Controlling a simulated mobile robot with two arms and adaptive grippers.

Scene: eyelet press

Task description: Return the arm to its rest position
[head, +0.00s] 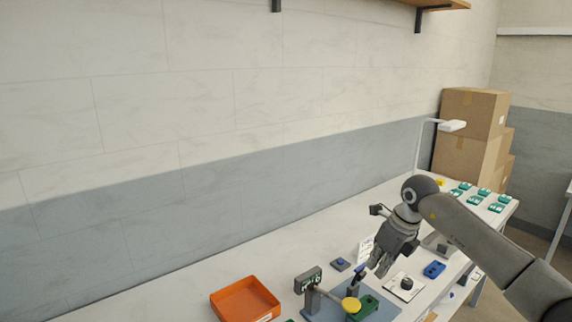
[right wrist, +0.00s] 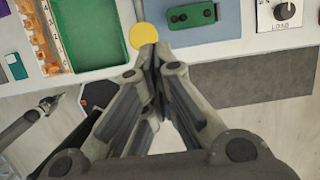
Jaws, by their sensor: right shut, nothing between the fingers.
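My right gripper (head: 378,265) is shut and empty, pointing down above the workbench (head: 290,244). In the right wrist view its fingertips (right wrist: 157,52) are together, beside the yellow round pad (right wrist: 143,34) in the picture. The press stands on a blue-grey base plate (head: 388,310), with a small display (head: 308,280) and the yellow pad (head: 351,304) on a lever. A green block (head: 368,305) sits on the plate; it also shows in the right wrist view (right wrist: 192,15). My left gripper is not in the head view.
An orange tray (head: 245,301) stands left of the press. A dial box (head: 405,287) and a blue block (head: 434,269) lie right of it. A lamp (head: 451,126), teal-and-white pieces (head: 475,200) and cardboard boxes (head: 470,118) are at the far end. The air above the bench's left is clear.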

